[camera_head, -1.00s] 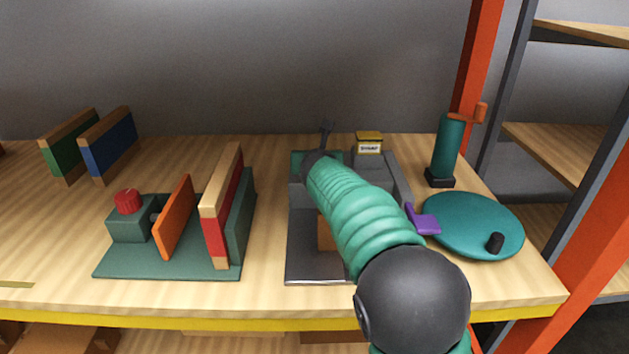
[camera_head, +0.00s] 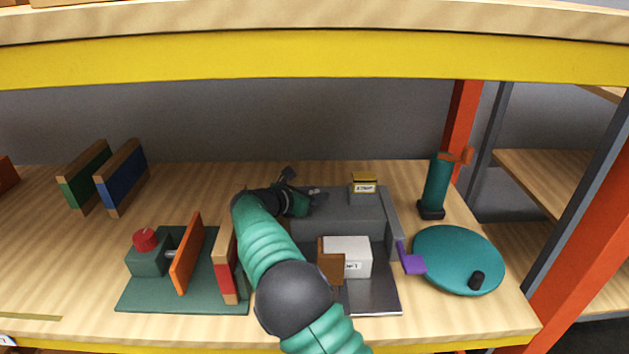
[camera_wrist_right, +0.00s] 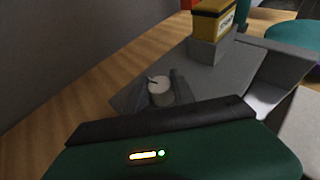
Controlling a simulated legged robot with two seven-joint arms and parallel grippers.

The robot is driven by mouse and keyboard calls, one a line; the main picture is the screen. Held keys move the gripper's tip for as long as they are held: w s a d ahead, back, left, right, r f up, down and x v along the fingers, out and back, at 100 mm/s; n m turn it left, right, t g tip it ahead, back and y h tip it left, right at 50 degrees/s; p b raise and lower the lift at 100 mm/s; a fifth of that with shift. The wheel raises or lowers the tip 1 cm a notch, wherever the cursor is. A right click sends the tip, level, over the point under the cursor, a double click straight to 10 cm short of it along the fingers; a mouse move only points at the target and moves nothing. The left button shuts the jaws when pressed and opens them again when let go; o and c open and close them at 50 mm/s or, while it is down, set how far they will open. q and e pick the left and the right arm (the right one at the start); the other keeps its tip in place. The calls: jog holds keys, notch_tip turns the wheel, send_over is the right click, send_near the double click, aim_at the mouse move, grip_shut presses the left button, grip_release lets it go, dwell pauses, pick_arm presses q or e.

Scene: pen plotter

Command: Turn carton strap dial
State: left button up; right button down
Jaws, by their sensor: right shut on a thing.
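A grey strapping machine (camera_head: 345,212) stands on the shelf board, and a yellow box marked STRAP (camera_head: 364,184) sits on its back part. A pale round dial (camera_wrist_right: 159,91) with a dark mark is on the machine's grey top in the right wrist view. My right gripper (camera_head: 303,188) reaches over the machine's left end. Its two grey fingers (camera_wrist_right: 158,93) are shut on the dial, one on each side. In the head view the gripper mostly hides the dial. A white carton (camera_head: 350,256) sits in front of the machine. My left gripper is not in view.
A brown block (camera_head: 330,268) is against the carton. A purple lever (camera_head: 411,262) and a teal turntable (camera_head: 458,258) are at the right. A green fixture (camera_head: 180,297) with a red knob (camera_head: 144,238) and upright plates stands left of my arm. A yellow-edged shelf (camera_head: 310,55) hangs above.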

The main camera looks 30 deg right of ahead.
dwell(0.3)
jog(key=c, duration=1.1)
grip_release()
jog(key=shift+o, duration=0.2)
